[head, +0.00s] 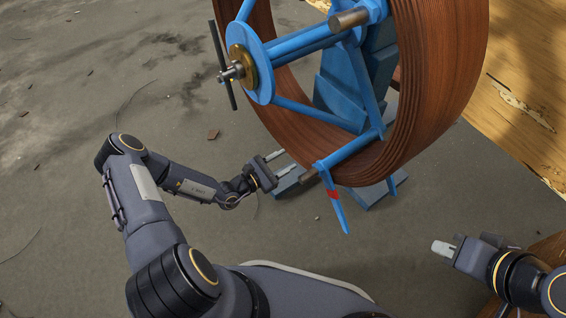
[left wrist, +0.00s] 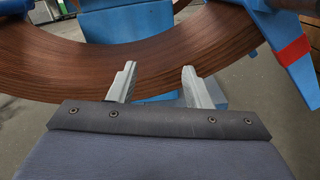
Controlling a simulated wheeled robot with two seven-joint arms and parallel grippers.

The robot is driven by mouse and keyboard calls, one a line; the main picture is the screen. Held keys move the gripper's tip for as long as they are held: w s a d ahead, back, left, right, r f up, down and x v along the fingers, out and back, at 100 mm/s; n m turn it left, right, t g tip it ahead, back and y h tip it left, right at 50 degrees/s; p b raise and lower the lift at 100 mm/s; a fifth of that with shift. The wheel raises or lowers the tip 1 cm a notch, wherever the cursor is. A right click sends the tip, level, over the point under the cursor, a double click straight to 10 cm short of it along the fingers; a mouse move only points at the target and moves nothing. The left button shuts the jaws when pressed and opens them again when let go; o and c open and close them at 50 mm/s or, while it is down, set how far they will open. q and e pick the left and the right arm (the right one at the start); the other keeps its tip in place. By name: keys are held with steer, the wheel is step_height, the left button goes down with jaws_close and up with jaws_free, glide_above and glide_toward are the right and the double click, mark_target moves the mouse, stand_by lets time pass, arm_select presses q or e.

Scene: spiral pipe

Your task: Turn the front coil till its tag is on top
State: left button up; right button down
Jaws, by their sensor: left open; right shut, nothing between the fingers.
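The front coil is a large brown wound ring (head: 445,80) on a blue spoked frame with a brass hub (head: 240,66). The red tag (head: 333,194) is on a blue arm at the bottom of the coil; it also shows at the upper right of the left wrist view (left wrist: 292,50). My left gripper (head: 278,160) is open and empty, low and to the left of the tag. In the left wrist view its fingers (left wrist: 159,85) point at the lower part of the brown coil (left wrist: 150,65); contact cannot be told. My right gripper (head: 442,248) is shut and empty, apart from the coil at lower right.
A blue stand (head: 345,90) with feet on the floor carries the coil. A wooden board (head: 525,90) is at the right, and brown wood shows at the lower right corner. The grey floor at left is open, with small debris (head: 213,134).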

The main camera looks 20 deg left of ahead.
arm_select(q)
steer(key=shift+c, duration=0.2)
jaws_close()
stand_by(1.3)
